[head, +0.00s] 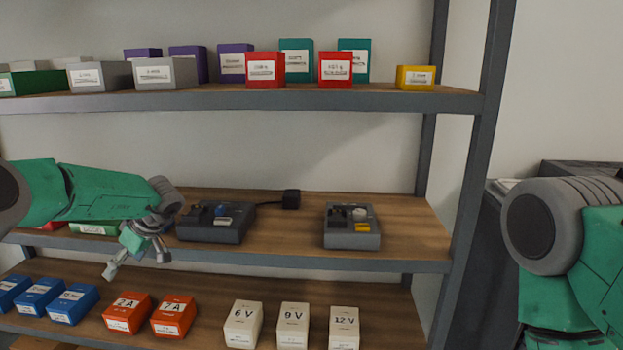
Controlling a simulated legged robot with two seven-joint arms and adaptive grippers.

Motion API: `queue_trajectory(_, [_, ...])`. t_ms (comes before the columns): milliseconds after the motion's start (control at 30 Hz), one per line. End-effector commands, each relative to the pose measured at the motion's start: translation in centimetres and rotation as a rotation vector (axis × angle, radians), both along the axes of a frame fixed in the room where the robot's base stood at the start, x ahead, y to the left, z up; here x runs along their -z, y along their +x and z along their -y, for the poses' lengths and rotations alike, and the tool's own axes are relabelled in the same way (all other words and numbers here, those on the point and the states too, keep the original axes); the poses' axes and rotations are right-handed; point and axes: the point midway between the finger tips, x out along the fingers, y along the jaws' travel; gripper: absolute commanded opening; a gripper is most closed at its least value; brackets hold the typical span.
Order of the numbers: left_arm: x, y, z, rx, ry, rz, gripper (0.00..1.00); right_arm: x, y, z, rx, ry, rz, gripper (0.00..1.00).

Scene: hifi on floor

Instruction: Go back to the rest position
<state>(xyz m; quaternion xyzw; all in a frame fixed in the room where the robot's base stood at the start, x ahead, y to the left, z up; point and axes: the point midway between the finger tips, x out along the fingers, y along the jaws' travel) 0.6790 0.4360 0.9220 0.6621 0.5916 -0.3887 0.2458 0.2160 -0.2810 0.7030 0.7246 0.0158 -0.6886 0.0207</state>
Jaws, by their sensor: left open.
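My left arm comes in from the left, in front of the shelf unit. My left gripper (136,266) is open and appears empty, with its fingers pointing down in front of the middle shelf's front edge. It is to the left of a dark device box (212,234) on that shelf. My right arm shows only as a large grey and green part at the right edge of the head view. The right gripper is out of the picture.
The top shelf (345,98) carries several coloured boxes. The bottom shelf has blue boxes (40,295), orange boxes (128,314) and cream boxes (293,326). A dark upright post (478,170) stands at right.

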Motion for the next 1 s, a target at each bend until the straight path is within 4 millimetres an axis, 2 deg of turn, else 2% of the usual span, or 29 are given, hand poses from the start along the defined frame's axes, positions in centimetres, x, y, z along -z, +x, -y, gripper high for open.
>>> queue_trajectory(33, [1.6,-0.4,0.7,0.060,0.073,-0.004,0.71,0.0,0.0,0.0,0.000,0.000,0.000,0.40])
queue_trajectory(133, [4.6,-1.2,2.0,0.217,0.220,0.023,0.71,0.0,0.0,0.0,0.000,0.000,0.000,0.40])
queue_trajectory(233, [8.2,-2.8,4.3,0.435,0.319,0.058,0.71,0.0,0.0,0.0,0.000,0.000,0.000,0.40])
queue_trajectory(367, [13.6,-6.9,8.1,0.742,0.325,0.077,0.71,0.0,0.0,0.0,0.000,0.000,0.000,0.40])
queue_trajectory(467, [17.8,-12.4,11.1,0.964,0.236,0.051,0.71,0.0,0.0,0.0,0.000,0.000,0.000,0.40])
queue_trajectory(500, [19.1,-14.9,12.1,1.039,0.186,0.033,0.71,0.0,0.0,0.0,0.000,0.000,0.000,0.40])
queue_trajectory(567, [20.9,-18.9,13.3,1.131,0.102,-0.006,0.71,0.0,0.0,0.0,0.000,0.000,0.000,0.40])
queue_trajectory(633, [22.4,-24.0,14.3,1.216,-0.004,-0.063,0.71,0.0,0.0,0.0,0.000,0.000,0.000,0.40])
queue_trajectory(700, [23.3,-29.1,14.9,1.278,-0.114,-0.130,0.71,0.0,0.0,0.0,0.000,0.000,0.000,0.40])
queue_trajectory(800, [23.5,-35.8,15.3,1.331,-0.257,-0.227,0.71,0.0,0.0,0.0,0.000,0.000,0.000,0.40])
queue_trajectory(900, [23.0,-41.1,15.4,1.351,-0.370,-0.310,0.71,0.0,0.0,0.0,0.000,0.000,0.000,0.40])
queue_trajectory(1000, [22.4,-44.5,15.4,1.357,-0.443,-0.366,0.71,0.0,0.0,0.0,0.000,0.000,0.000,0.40])
